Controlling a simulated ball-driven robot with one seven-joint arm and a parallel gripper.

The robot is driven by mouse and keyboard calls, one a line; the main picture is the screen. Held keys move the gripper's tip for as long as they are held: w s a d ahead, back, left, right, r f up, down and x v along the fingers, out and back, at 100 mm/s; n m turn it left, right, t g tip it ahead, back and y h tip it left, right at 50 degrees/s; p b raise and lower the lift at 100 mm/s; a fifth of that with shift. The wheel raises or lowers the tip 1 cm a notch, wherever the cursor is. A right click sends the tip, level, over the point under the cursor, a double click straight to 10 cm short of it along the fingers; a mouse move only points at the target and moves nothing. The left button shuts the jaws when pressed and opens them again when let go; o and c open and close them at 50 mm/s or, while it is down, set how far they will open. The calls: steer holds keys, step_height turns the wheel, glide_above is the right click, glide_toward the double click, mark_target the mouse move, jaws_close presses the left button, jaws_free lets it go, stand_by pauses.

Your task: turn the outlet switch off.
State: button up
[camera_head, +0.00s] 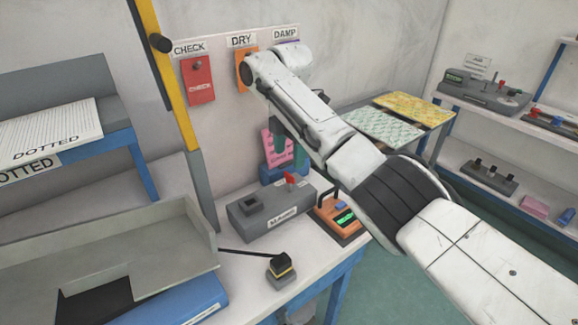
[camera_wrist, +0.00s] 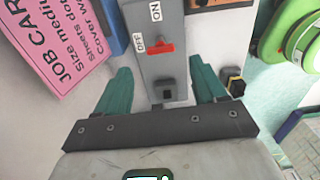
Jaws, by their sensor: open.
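The outlet is a long grey box (camera_head: 268,210) on the white bench, with a red switch (camera_head: 291,178) at its far end and a dark socket nearer. In the wrist view the red switch (camera_wrist: 160,48) sits beside the OFF label (camera_wrist: 138,44), with the ON label (camera_wrist: 156,11) above it. I cannot tell which setting it is in. My gripper (camera_head: 289,148) hangs above the box's far end. In the wrist view its teal fingers (camera_wrist: 160,68) are spread and empty, one each side of the box. Contact with the box cannot be told.
A pink job card (camera_wrist: 62,45) stands behind the box on a blue base (camera_head: 270,175). An orange device with a green display (camera_head: 342,216) stands right of the box. Red CHECK panel (camera_head: 197,79) hangs on the wall.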

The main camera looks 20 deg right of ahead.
mark_target(289, 174)
step_height(289, 174, up, 5)
steer(key=shift+f, duration=0.15)
stand_by(0.4)
